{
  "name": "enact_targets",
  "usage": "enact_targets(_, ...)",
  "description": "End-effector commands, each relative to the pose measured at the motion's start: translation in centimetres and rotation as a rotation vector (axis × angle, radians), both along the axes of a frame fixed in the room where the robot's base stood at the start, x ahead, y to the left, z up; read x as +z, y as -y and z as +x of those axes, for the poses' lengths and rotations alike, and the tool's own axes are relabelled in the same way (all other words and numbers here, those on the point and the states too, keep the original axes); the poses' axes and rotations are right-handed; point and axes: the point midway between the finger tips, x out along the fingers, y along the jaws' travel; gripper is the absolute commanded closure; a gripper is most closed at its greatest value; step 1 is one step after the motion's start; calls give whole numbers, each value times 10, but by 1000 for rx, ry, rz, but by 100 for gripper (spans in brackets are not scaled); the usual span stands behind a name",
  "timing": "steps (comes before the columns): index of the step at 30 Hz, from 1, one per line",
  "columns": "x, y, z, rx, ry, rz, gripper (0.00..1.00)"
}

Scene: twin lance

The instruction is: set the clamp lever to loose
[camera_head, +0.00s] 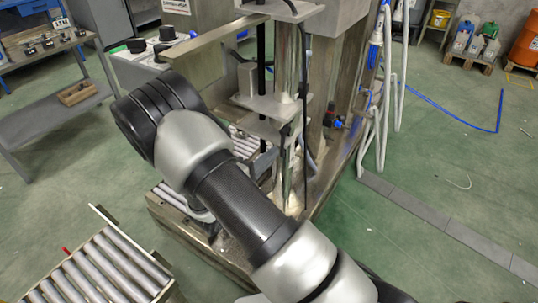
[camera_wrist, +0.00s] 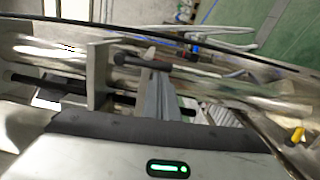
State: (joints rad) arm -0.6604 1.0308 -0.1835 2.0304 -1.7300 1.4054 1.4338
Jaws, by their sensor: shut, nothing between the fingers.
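In the wrist view, a short dark bar with a rounded end (camera_wrist: 125,59) lies beside a bright metal column; it looks like the clamp lever, but I cannot read its setting or any marking. My gripper (camera_wrist: 158,76) shows as grey fingers, shut and empty. Their tips are at or very near the dark bar; I cannot tell if they touch it. In the head view my arm crosses the middle, and its gripper end and the lever cannot be made out.
The machine's bright column (camera_head: 291,90) stands beside a black rod and plate brackets (camera_wrist: 101,75). A yellow knob (camera_wrist: 297,135) is at the right of the wrist view. A roller conveyor (camera_head: 105,268) stands front left, a grey bench (camera_head: 45,115) far left. The green floor at right is mostly clear.

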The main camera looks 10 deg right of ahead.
Motion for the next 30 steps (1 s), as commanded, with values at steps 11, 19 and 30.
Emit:
enact_targets(11, -1, 13, -14, -2, -176, -176, 100)
enact_targets(19, 3, 27, -27, -2, -358, -358, 100)
enact_targets(30, 16, 43, -42, -3, -606, -607, 100)
